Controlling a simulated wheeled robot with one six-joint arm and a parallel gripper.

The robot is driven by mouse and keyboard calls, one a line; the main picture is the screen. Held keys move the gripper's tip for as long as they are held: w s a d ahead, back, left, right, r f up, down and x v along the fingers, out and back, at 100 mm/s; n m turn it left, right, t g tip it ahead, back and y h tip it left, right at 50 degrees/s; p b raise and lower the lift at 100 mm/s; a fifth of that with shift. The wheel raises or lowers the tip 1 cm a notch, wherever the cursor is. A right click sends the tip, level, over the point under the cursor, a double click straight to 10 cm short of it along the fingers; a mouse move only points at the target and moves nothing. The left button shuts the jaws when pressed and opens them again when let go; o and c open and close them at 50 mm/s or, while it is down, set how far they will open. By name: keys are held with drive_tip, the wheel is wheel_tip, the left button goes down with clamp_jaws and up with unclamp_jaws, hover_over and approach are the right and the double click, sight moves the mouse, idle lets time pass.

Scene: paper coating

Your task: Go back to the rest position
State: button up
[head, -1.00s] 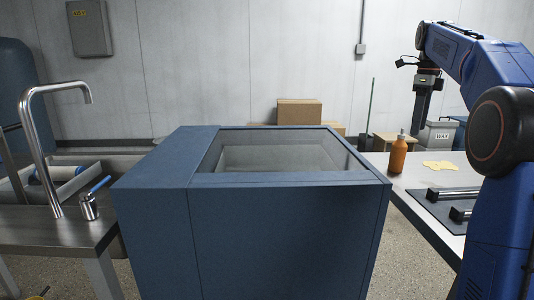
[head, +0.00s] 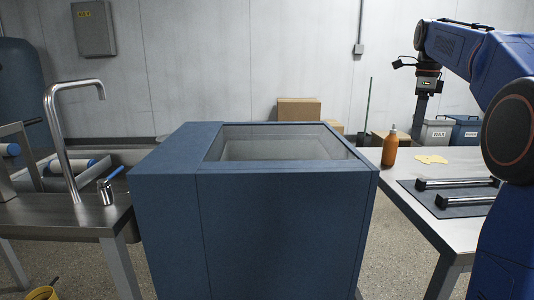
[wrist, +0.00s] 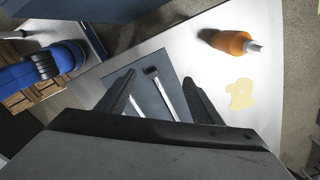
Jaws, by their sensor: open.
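My gripper (head: 421,108) hangs pointing down from my blue arm at the upper right of the head view, above and behind the steel table. In the wrist view its two dark fingers (wrist: 159,79) are spread apart with nothing held between them. Below and beyond them lie a dark mat (wrist: 154,63) and silver bars (wrist: 164,92), clear of the fingers. The rest position itself is not marked in either view.
A blue cabinet (head: 277,235) with a glass top stands in front. The steel table (head: 420,215) at right holds an orange bottle (head: 390,148) and a yellow patch (head: 431,159). A sink bench with a tap (head: 62,150) is at left. Bins (head: 466,133) stand behind.

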drive_tip(key=s+a+f+n+t, duration=0.1)
drive_tip(key=s+a+f+n, duration=0.45)
drive_tip(key=s, duration=0.35)
drive_tip(key=s+a+f+n+t, duration=0.1)
drive_tip(key=s+a+f+n, duration=0.4)
drive_tip(key=s, duration=0.4)
drive_tip(key=s+a+f+n+t, duration=0.1)
drive_tip(key=s+a+f+n, duration=0.2)
drive_tip(key=s+f+n, duration=0.5)
drive_tip(key=s+a+f+n+t, duration=0.1)
drive_tip(key=s+a+f+n, duration=0.1)
drive_tip(key=s+f+n, duration=0.4)
drive_tip(key=s+f, duration=0.4)
drive_tip(key=s, duration=0.1)
drive_tip(key=shift+a+f, duration=0.25)
drive_tip(key=shift+o, duration=0.4)
